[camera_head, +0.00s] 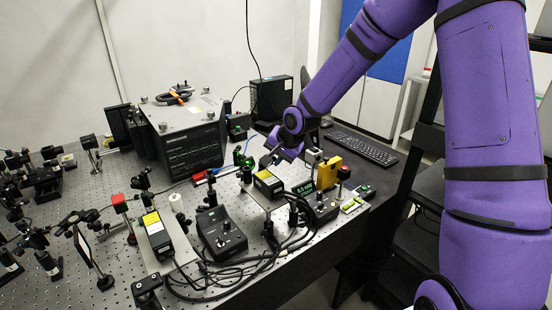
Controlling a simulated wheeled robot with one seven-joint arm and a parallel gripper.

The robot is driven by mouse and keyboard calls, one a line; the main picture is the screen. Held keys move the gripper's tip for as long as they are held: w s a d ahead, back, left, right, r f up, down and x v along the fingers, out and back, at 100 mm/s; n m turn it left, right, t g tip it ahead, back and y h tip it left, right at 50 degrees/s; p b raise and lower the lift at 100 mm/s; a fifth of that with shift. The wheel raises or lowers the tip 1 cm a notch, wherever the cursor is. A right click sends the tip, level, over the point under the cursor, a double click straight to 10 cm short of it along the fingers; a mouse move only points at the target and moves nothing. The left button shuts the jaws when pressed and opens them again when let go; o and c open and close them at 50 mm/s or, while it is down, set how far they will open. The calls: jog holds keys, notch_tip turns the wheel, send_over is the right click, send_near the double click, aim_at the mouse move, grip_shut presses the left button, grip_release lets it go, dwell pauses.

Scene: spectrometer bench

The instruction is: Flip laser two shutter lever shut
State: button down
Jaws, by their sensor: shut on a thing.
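My gripper (272,158) points down and left at the rear end of a black laser box with a yellow label (268,182). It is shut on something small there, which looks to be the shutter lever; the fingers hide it. A second black laser box with a yellow label (155,230) stands on a plate at the front left, apart from my gripper. I cannot read which laser is number two.
Control boxes (221,234) (321,208) with knobs and looped black cables (250,273) lie in front. A yellow block (330,172) stands close right of my gripper. A large dark instrument (188,143) is behind left. Optic mounts crowd the left of the perforated bench (75,292).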

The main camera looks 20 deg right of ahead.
jog(key=shift+s+a+r+n+t+h, duration=0.1)
jog(key=shift+a+r+n+t+h, duration=0.2)
jog(key=shift+h, duration=0.35)
jog(key=shift+s+a+r+n+t+h, duration=0.15)
jog(key=shift+a+h, duration=0.25)
jog(key=shift+h, duration=0.3)
jog(key=shift+s+a+r+n+t+h, duration=0.15)
jog(key=shift+a+n+t+h, duration=0.15)
jog(key=shift+h, duration=0.35)
jog(key=shift+s+a+r+n+t+h, duration=0.1)
jog(key=shift+a+n+t+h, duration=0.15)
jog(key=shift+h, duration=0.3)
jog(key=shift+s+a+t+h, duration=0.1)
jog(key=shift+a+h, duration=0.25)
jog(key=shift+h, duration=0.2)
jog(key=shift+s+a+n+t+h, duration=0.15)
jog(key=shift+a+n+t+h, duration=0.25)
jog(key=shift+h, duration=0.3)
jog(key=shift+a+h, duration=0.25)
jog(key=shift+h, duration=0.05)
jog(key=c, duration=1.1)
grip_release()
jog(key=shift+r, duration=0.1)
jog(key=v, duration=1.1)
